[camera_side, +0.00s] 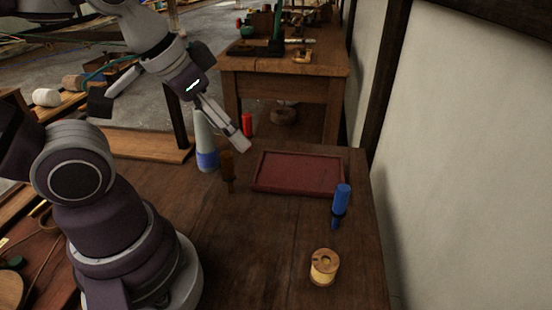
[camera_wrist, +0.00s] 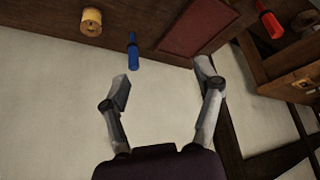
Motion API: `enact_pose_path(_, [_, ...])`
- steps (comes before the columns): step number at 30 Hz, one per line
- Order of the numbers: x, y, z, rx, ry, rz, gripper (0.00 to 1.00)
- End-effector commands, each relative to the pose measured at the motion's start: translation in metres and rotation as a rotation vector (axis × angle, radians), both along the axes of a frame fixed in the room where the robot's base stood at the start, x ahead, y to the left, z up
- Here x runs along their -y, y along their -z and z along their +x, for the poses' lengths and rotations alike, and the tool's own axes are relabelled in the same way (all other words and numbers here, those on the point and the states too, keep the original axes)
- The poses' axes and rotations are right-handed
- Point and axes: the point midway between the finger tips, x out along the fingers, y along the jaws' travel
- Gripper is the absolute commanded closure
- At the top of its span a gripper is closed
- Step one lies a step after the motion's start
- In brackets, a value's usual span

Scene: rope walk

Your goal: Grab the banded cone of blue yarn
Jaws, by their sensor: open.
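The banded cone of yarn (camera_side: 206,152), pale with a blue band low down, stands upright on the brown table in the side view, near its back left edge. It does not show in the wrist view. My gripper (camera_side: 238,138) is just right of the cone in the side picture, fingers slanting down to the right and overlapping the cone's upper right edge. I cannot tell the depth between them. The wrist view shows my gripper (camera_wrist: 163,77) open, its fingers wide apart with nothing held between them.
A brown wooden tool (camera_side: 228,170) stands just right of the cone. A dark red tray (camera_side: 300,173) lies behind a blue-handled tool (camera_side: 341,200) and a yellow spool (camera_side: 324,267). A red-handled tool (camera_side: 247,124) is beyond. The wall (camera_side: 470,160) borders the right. The table's middle front is clear.

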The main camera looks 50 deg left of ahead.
Motion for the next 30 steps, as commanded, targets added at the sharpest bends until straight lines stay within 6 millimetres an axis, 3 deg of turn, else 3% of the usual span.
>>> enact_pose_path(8, [-0.006,-0.001,0.005,-0.009,0.071,0.048,0.34])
enact_pose_path(14, [-0.059,0.003,0.033,-0.127,0.55,0.41,0.34])
enact_pose_path(18, [-0.11,0.01,0.044,-0.332,0.958,0.692,0.34])
enact_pose_path(22, [-0.15,0.012,0.043,-0.561,1.298,0.856,0.34])
enact_pose_path(25, [-0.168,0.01,0.041,-0.691,1.474,0.91,0.34])
enact_pose_path(30, [-0.185,0.019,0.039,-0.777,1.58,0.924,0.34])
